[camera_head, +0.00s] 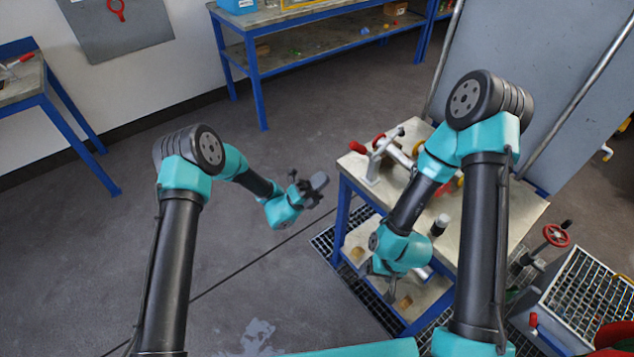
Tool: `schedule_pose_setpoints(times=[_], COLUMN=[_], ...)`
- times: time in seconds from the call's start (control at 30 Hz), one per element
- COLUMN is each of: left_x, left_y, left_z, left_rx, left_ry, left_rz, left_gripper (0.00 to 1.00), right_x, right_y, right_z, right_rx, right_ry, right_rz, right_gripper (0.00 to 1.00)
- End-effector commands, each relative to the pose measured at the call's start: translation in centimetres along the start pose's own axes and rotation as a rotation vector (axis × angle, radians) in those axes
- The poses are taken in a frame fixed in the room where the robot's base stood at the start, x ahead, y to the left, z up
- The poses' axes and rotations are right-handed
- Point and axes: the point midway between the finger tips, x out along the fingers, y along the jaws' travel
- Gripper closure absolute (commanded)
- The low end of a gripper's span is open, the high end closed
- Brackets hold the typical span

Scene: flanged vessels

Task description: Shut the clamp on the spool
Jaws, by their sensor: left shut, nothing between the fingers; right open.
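A grey metal spool (396,152) lies on the worktop of a blue-framed bench, on a support at its left end. Red-ended handles (357,147) stand out at that left end; they look like part of the clamp, but the clamp's shape and state are too small to tell. My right arm hides the spool's other end. My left gripper (314,186) is shut and empty, in the air left of the bench and apart from the spool. My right gripper (384,288) is open and empty, low by the bench's front side, below the spool in the picture.
The bench worktop (520,208) has a bare area at right. A dark-and-white upright item (439,225) stands near its front edge. A red handwheel (556,235) and a grated box (595,290) are at right. Open floor (250,270) lies at left.

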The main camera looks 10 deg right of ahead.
Motion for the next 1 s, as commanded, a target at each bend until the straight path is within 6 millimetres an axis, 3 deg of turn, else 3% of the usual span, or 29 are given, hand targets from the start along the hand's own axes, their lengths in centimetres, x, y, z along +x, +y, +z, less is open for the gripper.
schedule_pose_setpoints(times=[0.53,0.7,1.0], left_x=[8.9,10.0,10.1], left_y=[0.0,0.0,0.0], left_z=[-0.1,0.0,0.0], left_rx=[0.001,0.002,0.001], left_ry=[0.003,0.000,0.000], left_rz=[-0.001,0.001,0.001], left_gripper=[1.00,1.00,1.00], right_x=[0.0,0.0,0.0], right_y=[0.0,0.0,0.0], right_z=[0.0,0.0,0.0], right_rx=[0.000,0.000,0.000], right_ry=[0.000,0.000,0.000], right_rz=[0.000,0.000,0.000], right_gripper=[0.17,0.17,0.17])
